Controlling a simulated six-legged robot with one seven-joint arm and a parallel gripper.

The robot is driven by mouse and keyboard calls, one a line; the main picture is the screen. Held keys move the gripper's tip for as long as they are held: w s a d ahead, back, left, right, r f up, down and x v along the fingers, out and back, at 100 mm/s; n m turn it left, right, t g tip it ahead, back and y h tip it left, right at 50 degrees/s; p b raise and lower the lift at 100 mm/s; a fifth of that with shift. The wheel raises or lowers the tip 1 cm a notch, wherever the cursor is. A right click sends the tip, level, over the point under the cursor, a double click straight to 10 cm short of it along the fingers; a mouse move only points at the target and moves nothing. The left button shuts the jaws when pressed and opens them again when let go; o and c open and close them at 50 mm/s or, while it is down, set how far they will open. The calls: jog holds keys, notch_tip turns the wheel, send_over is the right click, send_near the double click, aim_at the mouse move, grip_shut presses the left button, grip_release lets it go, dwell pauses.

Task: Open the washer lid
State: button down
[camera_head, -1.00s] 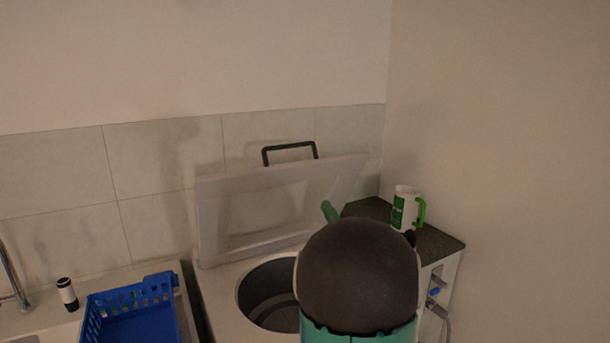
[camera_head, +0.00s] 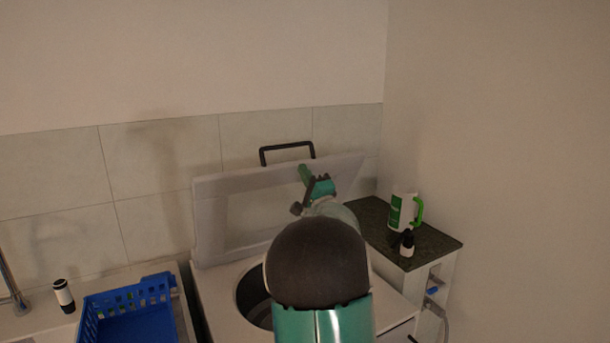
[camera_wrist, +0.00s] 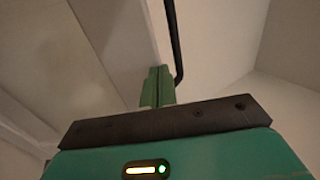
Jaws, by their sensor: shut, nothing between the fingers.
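The washer lid (camera_head: 230,215) stands raised, tilted up near the tiled wall, with a black handle (camera_head: 287,145) on its top edge. Below it, the round washer opening (camera_head: 252,298) is partly hidden by my arm. My gripper (camera_head: 304,172) is in front of the lid's upper right part, below the handle. In the wrist view, my gripper's green fingers (camera_wrist: 158,84) are together with nothing between them, and the dark handle bar (camera_wrist: 174,40) runs just beside them. I cannot tell whether the fingers touch the lid.
A blue basket (camera_head: 130,312) and a black-and-white dispenser (camera_head: 64,296) are at left. A dark-topped side counter (camera_head: 432,245) at right holds a white-and-green mug (camera_head: 402,212) and a small dark-capped bottle (camera_head: 407,244). A side wall bounds the right.

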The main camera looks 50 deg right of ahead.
aim_at(299, 162)
jog(key=shift+g, duration=0.6)
jog(key=x, duration=0.6)
jog(key=shift+s+r, duration=0.2)
jog(key=shift+r, duration=0.15)
jog(key=shift+a, duration=0.1)
